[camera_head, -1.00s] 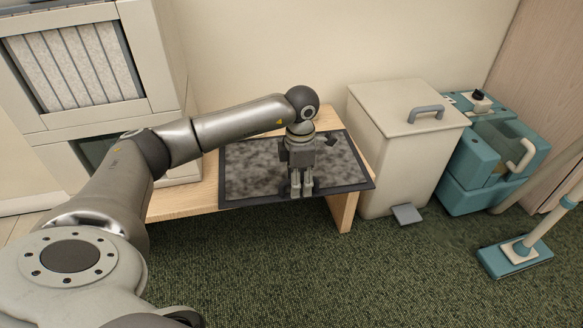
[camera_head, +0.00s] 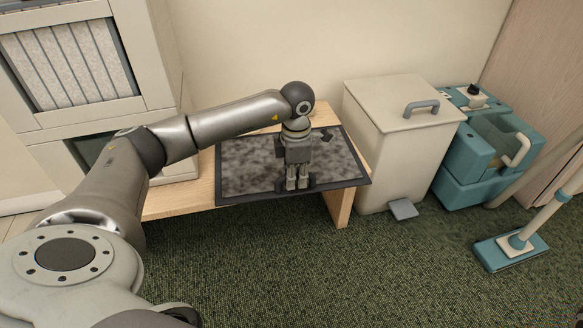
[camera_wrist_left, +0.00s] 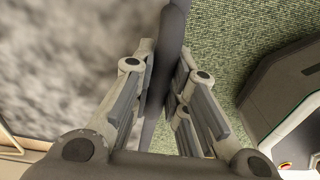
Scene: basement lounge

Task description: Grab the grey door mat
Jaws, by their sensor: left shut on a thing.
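The grey door mat (camera_head: 250,165), mottled with a dark raised border, lies on a low wooden bench. Its front edge reaches over the bench's front. My left gripper (camera_head: 298,187) points down at the mat's front edge, near its right half. In the left wrist view the mat (camera_wrist_left: 60,70) fills the left side, and its dark border runs between the fingers of my left gripper (camera_wrist_left: 158,95). The fingers are shut on that border. My right gripper is not in view.
The wooden bench (camera_head: 178,200) stands against the wall, beside a pale shelf unit (camera_head: 150,60). A cream pedal bin (camera_head: 385,150) stands close on the right, then a teal cleaning machine (camera_head: 475,165) with a floor head (camera_head: 510,250). Green carpet (camera_head: 300,270) in front is clear.

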